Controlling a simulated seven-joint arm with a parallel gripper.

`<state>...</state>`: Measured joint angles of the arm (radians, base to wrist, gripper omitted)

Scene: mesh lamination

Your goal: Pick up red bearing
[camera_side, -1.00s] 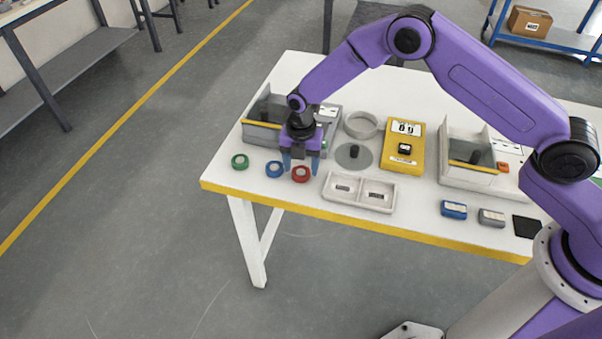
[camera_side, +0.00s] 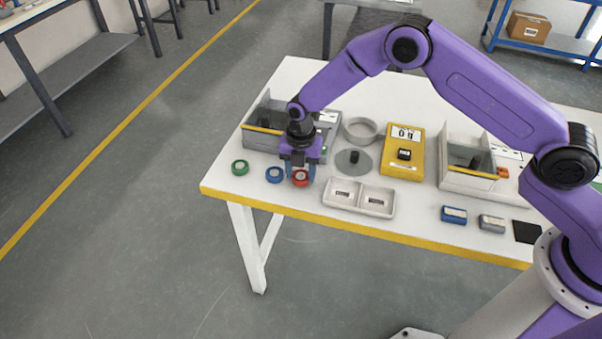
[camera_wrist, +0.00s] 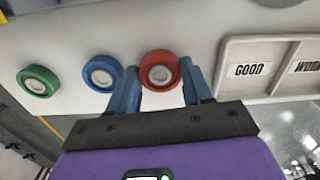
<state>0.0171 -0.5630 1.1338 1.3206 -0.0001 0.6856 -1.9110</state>
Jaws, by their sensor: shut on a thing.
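The red bearing (camera_side: 300,178) is a red ring with a pale centre near the front edge of the white table. In the wrist view the red bearing (camera_wrist: 160,71) lies between the two blue fingers of my gripper (camera_wrist: 160,85). In the side view my gripper (camera_side: 301,176) is down at table height, shut on the red bearing. I cannot tell whether the bearing is lifted off the table. The blue bearing (camera_side: 274,174) lies just left of it, close to one finger in the wrist view. The green bearing (camera_side: 240,167) lies farther left.
A white two-compartment tray (camera_side: 358,197) with labels stands just right of the gripper; one label reads GOOD (camera_wrist: 250,70). A yellow scale (camera_side: 403,152), a grey disc (camera_side: 354,162) and a pale ring (camera_side: 361,130) are behind it. A grey machine (camera_side: 262,138) stands behind the bearings.

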